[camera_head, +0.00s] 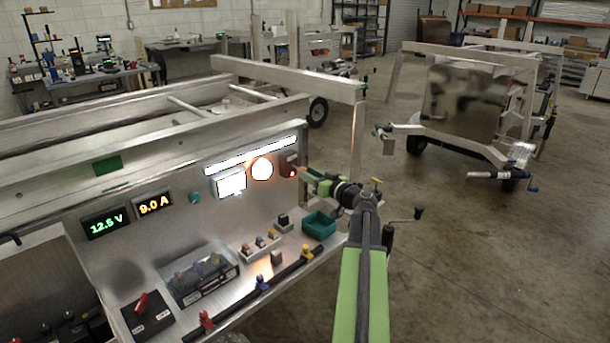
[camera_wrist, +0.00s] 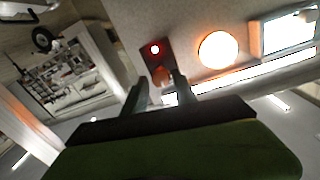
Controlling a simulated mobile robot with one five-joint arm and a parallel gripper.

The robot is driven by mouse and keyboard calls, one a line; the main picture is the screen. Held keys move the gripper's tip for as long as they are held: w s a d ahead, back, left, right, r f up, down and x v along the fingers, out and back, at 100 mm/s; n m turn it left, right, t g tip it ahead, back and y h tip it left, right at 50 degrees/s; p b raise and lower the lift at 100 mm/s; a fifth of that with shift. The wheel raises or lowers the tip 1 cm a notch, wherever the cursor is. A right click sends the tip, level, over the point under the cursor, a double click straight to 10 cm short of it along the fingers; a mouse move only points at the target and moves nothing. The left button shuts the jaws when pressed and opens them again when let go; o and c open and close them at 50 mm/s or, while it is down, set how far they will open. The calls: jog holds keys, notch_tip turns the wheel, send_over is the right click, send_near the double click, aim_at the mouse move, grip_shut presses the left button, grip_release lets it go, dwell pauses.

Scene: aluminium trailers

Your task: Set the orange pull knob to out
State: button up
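The orange pull knob (camera_wrist: 161,76) sits at the lower end of a dark plate (camera_wrist: 153,60) on the aluminium panel, below a lit red lamp (camera_wrist: 155,49) in the wrist view. The plate also shows in the head view (camera_head: 288,160), at the panel's right end. There the knob is not clearly made out beside my gripper (camera_head: 304,176). In the wrist view my gripper (camera_wrist: 158,88) has its two fingers apart, with the knob showing in the gap near the right fingertip. I cannot tell whether a finger touches it.
A round glowing lamp (camera_head: 262,169) and a bright screen (camera_head: 230,184) are on the panel left of the plate. A green bin (camera_head: 319,225) and small coloured-top switches (camera_head: 260,242) stand on the ledge below. An aluminium post (camera_head: 358,135) rises behind my arm. Open floor lies to the right.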

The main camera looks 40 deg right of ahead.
jog(key=shift+o, duration=1.1)
jog(key=shift+w, duration=0.1)
jog(key=s, duration=1.7)
jog(key=shift+s+a, duration=0.25)
jog(key=shift+a, duration=0.1)
